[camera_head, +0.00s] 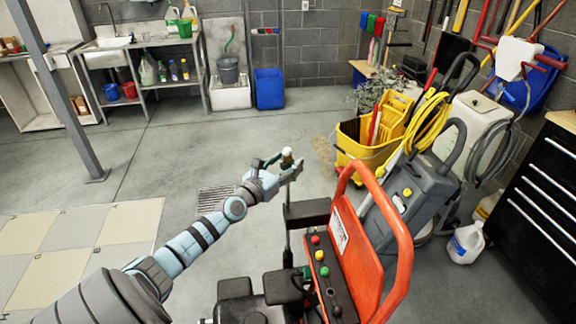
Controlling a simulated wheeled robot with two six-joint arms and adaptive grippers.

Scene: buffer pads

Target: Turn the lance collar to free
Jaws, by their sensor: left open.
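My left arm reaches in from the lower left. Its gripper (282,166) is open, high above the floor near the middle of the view. A small upright piece with a dark top and pale lower part, possibly the lance collar (287,157), shows at the fingers. I cannot tell whether the fingers touch it, nor which way the collar is turned. A thin upright dark post (287,245) runs below the gripper, beside the orange machine (362,262). My right gripper is not in view.
The orange machine has a tall looped handle and a panel with colored buttons (320,256). Behind it stand a grey pressure washer (405,195) and a yellow mop bucket (358,142). A black drawer cabinet (540,190) is at the right. The floor left of the arm is clear.

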